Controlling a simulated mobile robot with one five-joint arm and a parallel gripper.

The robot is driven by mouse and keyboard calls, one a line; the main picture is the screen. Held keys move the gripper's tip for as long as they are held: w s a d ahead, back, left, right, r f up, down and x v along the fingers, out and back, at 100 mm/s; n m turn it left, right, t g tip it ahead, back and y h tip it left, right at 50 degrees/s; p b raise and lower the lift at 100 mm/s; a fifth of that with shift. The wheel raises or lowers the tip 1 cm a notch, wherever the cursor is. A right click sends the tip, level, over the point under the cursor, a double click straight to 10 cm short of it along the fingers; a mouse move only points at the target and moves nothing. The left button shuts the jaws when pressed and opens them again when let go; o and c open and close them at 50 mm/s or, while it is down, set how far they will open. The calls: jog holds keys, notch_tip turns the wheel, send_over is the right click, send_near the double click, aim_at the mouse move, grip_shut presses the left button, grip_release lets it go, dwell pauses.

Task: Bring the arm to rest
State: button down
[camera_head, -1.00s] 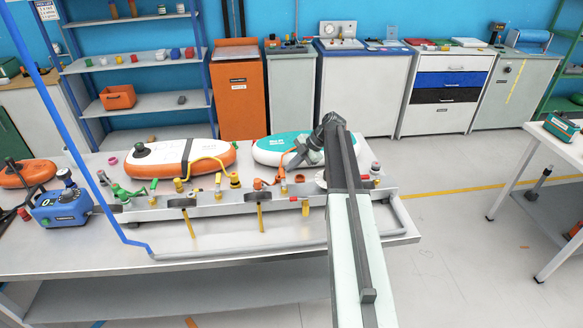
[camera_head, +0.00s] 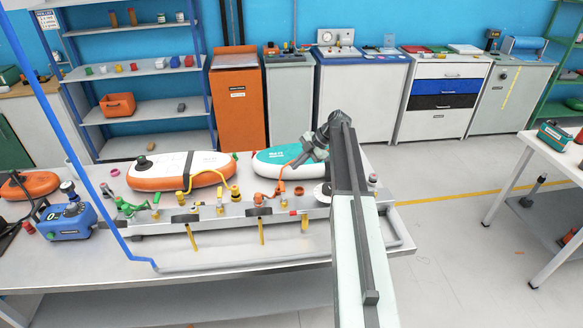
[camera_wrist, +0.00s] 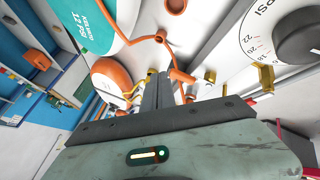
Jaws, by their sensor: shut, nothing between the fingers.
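My arm (camera_head: 352,220) reaches forward over the bench, and its wrist bends down to the left at the far end. My gripper (camera_head: 299,164) is above the right part of the metal manifold (camera_head: 160,222), close to an orange hose. In the wrist view my gripper (camera_wrist: 163,80) shows as two dark fingers together, with nothing between them. The teal and white board (camera_head: 275,168) lies behind it; its teal top (camera_wrist: 95,20) also shows in the wrist view. I cannot tell whether the fingertips touch the hose or fittings.
An orange and white board (camera_head: 180,170) lies left on the bench (camera_head: 200,283). A blue pump (camera_head: 65,221) stands at the left. A pressure dial (camera_wrist: 275,40) is close to my gripper in the wrist view. Cabinets line the back wall; floor is open to the right.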

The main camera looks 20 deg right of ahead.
jog(key=shift+w+d+r+p, duration=0.2)
jog(key=shift+d+r+p, duration=0.4)
jog(key=shift+d+r, duration=0.5)
jog(key=shift+r, duration=0.1)
jog(key=shift+a, duration=0.1)
